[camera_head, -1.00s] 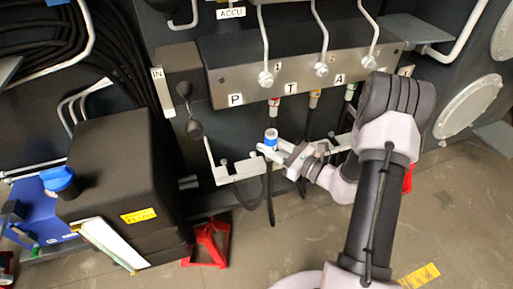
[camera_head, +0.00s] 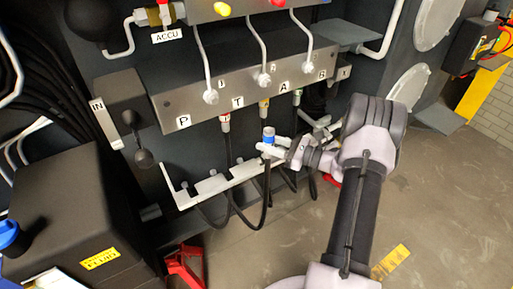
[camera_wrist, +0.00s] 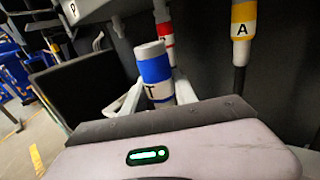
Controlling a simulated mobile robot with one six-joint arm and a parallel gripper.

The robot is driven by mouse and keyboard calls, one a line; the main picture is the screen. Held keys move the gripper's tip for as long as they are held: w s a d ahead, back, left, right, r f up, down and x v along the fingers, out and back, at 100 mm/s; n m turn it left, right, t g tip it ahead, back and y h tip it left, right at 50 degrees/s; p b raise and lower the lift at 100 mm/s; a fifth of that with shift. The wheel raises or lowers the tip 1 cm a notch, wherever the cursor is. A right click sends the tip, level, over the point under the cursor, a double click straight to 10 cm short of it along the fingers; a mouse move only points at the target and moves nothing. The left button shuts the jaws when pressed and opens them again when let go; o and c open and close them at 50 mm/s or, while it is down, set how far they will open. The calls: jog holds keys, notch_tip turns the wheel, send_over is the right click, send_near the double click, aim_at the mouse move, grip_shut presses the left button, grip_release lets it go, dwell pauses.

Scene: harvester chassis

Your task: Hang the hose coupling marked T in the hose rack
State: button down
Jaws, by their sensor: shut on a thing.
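The hose coupling marked T (camera_wrist: 153,70) has a silver top, a blue band and a white label with a T. It stands near upright in the wrist view, and its blue band shows in the head view (camera_head: 268,136). The pale hose rack (camera_head: 240,172) is a notched rail below the valve block. The coupling appears over or in front of the rack; I cannot tell whether it touches it.
The valve block (camera_head: 240,85) with labels P, T, A and B overhangs the rack. A red-banded coupling (camera_head: 225,122), a yellow one (camera_head: 264,108) and a green one (camera_head: 297,97) hang under it. A black tank (camera_head: 75,215) stands at left. The floor at right is clear.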

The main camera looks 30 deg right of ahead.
jog(key=shift+d, duration=0.75)
jog(key=shift+f, duration=1.25)
jog(key=w, duration=0.6)
